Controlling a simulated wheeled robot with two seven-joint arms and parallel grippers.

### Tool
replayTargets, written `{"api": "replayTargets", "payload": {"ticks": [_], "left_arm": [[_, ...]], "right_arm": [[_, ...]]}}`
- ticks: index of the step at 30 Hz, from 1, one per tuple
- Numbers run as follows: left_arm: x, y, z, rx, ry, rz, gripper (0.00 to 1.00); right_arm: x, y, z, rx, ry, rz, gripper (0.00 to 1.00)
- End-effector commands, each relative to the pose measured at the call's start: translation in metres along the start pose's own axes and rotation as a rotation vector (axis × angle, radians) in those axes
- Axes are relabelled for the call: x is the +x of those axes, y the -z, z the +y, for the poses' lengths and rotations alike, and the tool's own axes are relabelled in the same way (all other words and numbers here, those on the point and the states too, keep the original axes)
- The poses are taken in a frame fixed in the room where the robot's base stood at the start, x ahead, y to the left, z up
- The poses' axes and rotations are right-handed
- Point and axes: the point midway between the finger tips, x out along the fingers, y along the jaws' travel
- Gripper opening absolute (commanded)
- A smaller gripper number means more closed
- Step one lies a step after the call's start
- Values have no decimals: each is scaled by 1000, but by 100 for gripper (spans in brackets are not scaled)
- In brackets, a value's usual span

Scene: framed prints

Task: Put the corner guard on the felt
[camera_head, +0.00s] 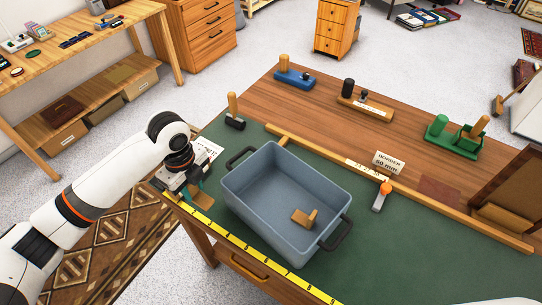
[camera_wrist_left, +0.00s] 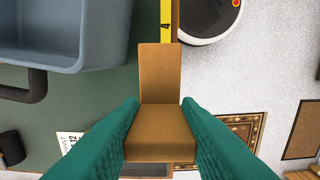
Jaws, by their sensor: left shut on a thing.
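My left gripper (camera_head: 192,190) is shut on a tan, L-shaped corner guard (camera_head: 204,198) near the left edge of the worktable. In the left wrist view the corner guard (camera_wrist_left: 159,74) sits between the two green fingers, one flat face toward the camera and the other flap extending away. Its height above the table is hard to judge. The green felt (camera_head: 375,255) covers the table's near part, around and under a grey bin (camera_head: 240,185). A second tan corner guard (camera_head: 304,217) lies inside the bin. My right gripper is not in view.
The bin's black handle (camera_head: 240,157) is close to the left gripper. A yellow measuring tape (camera_head: 262,258) runs along the near table edge. A wooden strip (camera_head: 420,197) bounds the felt, with an orange-handled tool (camera_head: 381,196) beside it. Felt right of the bin is clear.

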Motion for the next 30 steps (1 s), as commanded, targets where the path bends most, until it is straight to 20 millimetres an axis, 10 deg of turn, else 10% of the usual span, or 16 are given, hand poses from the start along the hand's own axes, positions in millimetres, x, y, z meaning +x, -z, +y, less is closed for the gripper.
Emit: {"api": "replayTargets", "payload": {"ticks": [21,30], "left_arm": [[96,0,-1,-2,2,0,9],[100,0,0,-2,0,1,9]], "right_arm": [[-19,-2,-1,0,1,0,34],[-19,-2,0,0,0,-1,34]]}}
